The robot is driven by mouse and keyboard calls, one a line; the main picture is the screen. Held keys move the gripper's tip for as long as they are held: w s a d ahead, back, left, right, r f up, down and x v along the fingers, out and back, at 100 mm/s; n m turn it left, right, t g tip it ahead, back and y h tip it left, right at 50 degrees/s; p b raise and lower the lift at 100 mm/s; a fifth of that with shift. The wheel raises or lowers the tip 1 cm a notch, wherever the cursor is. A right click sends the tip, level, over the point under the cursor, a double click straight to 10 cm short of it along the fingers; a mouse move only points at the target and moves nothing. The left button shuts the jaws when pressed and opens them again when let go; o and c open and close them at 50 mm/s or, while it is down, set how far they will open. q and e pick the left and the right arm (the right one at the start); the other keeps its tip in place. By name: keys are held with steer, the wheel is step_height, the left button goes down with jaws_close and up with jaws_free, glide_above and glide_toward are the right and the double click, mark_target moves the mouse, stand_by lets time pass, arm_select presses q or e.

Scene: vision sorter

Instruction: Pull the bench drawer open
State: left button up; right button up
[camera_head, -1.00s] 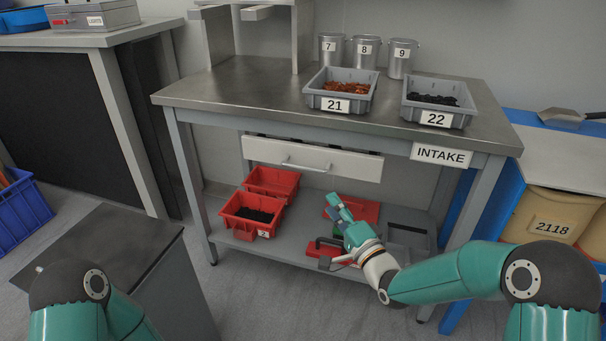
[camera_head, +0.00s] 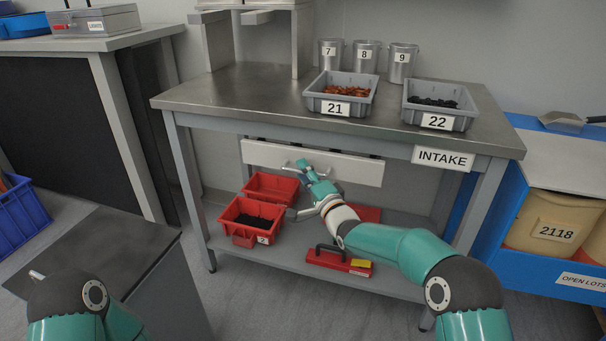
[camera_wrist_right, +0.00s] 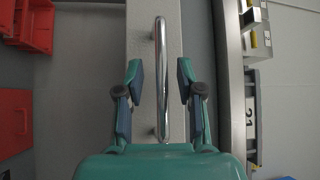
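The bench drawer (camera_head: 345,168) is a pale front under the steel bench top, and it looks shut. Its bar handle (camera_head: 290,167) is partly hidden by my right gripper (camera_head: 303,170) in the head view. In the right wrist view the chrome handle (camera_wrist_right: 160,80) runs between the two fingers of my right gripper (camera_wrist_right: 160,82). The fingers are open, with a gap on both sides of the bar.
The bench (camera_head: 240,90) carries grey bins 21 (camera_head: 338,107) and 22 (camera_head: 436,122). Below the drawer, red bins (camera_head: 250,221) and a red case (camera_head: 338,262) sit on the lower shelf. A blue cabinet (camera_head: 490,220) stands at the right.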

steer(key=shift+w, duration=0.1)
jaws_close()
steer(key=shift+a, duration=0.1)
stand_by(0.4)
